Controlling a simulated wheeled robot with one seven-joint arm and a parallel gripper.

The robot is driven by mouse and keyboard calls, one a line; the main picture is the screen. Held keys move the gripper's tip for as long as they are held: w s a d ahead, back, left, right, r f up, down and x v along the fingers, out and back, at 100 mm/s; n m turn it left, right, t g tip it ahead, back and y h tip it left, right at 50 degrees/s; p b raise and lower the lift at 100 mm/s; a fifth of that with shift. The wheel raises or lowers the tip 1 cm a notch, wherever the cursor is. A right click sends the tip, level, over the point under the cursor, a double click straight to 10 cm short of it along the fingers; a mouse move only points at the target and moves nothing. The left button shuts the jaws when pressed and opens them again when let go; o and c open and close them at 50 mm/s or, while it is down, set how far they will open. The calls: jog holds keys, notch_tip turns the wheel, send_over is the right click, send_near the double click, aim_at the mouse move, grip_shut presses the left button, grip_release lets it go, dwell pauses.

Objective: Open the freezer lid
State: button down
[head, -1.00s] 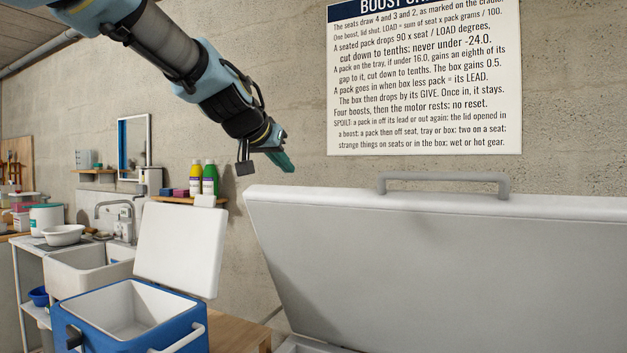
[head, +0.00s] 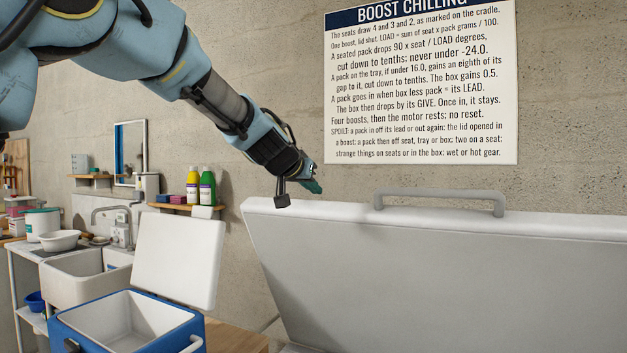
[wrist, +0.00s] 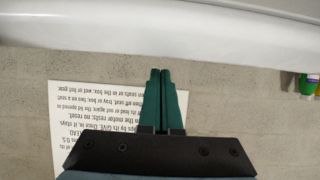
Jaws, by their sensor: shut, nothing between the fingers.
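The freezer lid (head: 440,265) is a large white-grey panel. It stands raised and tilted, with its inner or outer broad face toward the head camera. A grey bar handle (head: 440,194) runs along its top edge. My gripper (head: 316,187) is above and behind the lid's upper left corner, left of the handle and apart from it. In the wrist view my two green fingers (wrist: 163,80) are closed together and empty. The lid's white edge (wrist: 160,35) crosses the wrist view beyond the fingertips. The freezer's body is almost wholly out of view.
A blue cooler box (head: 135,325) with its white lid (head: 180,258) up stands at lower left. A sink (head: 85,275) and bottles on a shelf (head: 200,186) are behind it. A printed sign (head: 420,90) hangs on the concrete wall.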

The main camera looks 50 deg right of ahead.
jog(key=shift+s+a+f, duration=0.3)
jog(key=shift+a+f, duration=0.25)
jog(key=shift+a, duration=0.2)
jog(key=shift+f+b, duration=0.1)
jog(key=shift+b, duration=0.35)
